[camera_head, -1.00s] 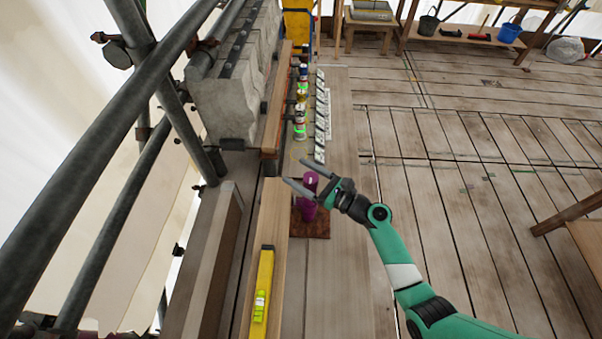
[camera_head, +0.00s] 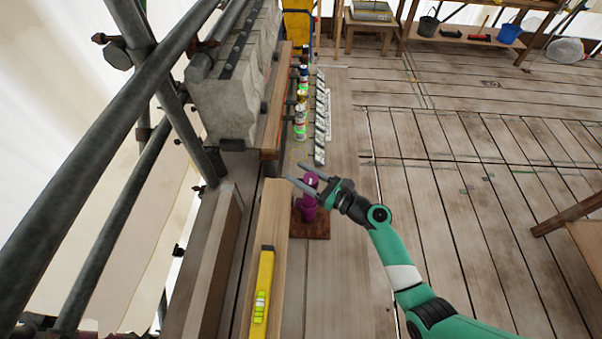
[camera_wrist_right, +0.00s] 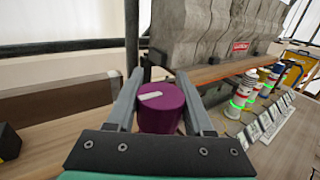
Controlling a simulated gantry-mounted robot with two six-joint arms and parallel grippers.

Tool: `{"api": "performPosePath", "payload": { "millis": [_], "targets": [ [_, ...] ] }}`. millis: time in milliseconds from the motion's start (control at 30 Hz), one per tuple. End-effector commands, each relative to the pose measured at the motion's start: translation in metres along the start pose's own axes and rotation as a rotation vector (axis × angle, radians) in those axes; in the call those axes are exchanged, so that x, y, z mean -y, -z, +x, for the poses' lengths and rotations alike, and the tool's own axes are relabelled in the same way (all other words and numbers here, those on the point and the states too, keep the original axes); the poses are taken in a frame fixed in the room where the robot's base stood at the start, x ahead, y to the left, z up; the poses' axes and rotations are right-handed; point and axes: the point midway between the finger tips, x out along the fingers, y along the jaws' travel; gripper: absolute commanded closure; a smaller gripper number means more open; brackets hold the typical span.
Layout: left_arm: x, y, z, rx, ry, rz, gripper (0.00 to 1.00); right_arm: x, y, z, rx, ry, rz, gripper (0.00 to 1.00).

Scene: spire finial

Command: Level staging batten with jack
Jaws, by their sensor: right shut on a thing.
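The purple jack (camera_head: 309,207) stands on a brown pad (camera_head: 322,231) beside the wooden batten (camera_head: 273,203). My right gripper (camera_head: 307,184) is at the top of the jack. In the right wrist view its two fingers (camera_wrist_right: 158,98) are on either side of the jack's round purple knob (camera_wrist_right: 161,112), which has a white mark on top, and it is shut on this knob. A yellow spirit level (camera_head: 262,293) lies along the batten's near end. My left gripper is not in view.
Stone blocks (camera_head: 228,85) and scaffold tubes (camera_head: 85,165) close off the left. The plank floor (camera_head: 450,200) on the right is mostly clear.

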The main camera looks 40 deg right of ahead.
Motion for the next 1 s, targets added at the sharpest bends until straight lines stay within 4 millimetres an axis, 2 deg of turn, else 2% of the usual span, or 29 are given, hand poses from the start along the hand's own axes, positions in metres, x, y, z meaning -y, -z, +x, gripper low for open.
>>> {"api": "performPosePath", "payload": {
  "millis": [533,1000],
  "targets": [
    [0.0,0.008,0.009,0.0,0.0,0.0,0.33,0.002,-0.003,0.001,0.001,0.094,0.002,1.0],
    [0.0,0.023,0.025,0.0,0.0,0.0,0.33,0.012,-0.002,-0.002,0.0,0.487,0.001,1.0]
  ]
}}
